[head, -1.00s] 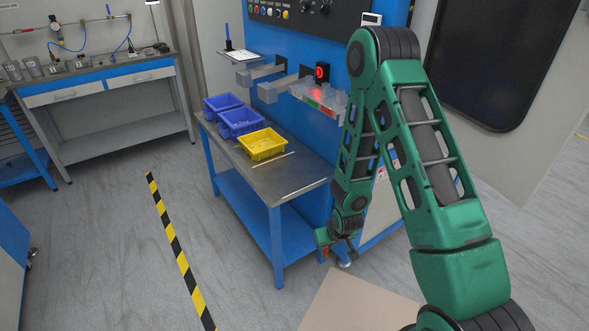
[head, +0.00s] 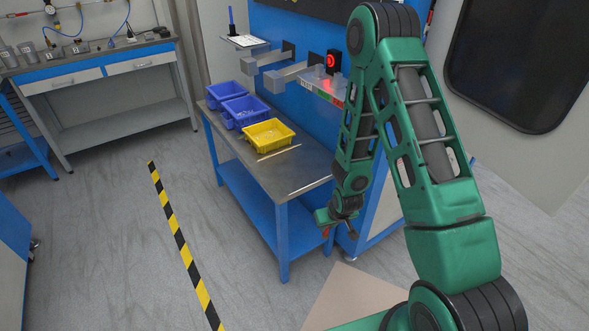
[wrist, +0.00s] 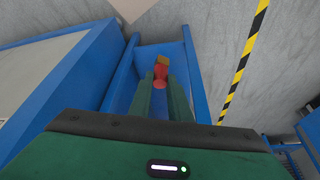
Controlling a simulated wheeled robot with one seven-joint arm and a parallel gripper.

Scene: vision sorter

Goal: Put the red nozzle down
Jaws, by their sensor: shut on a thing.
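The red nozzle (wrist: 160,72) shows in the wrist view between the two green fingers of my gripper (wrist: 161,82). It has a red body and an orange-yellow end. My gripper is shut on it, and behind it in that view lies a blue surface. In the head view my gripper (head: 338,218) hangs low beside the right end of the metal-topped worktable (head: 312,168), below the height of its top. A small red spot beside the fingers there looks like the nozzle, mostly hidden.
A yellow bin (head: 268,136) and two blue bins (head: 243,112) stand on the worktable. A thin light rod (head: 279,153) lies in front of the yellow bin. The tabletop's near right part is bare. A blue machine stands behind. A yellow-black stripe (head: 184,245) crosses the floor.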

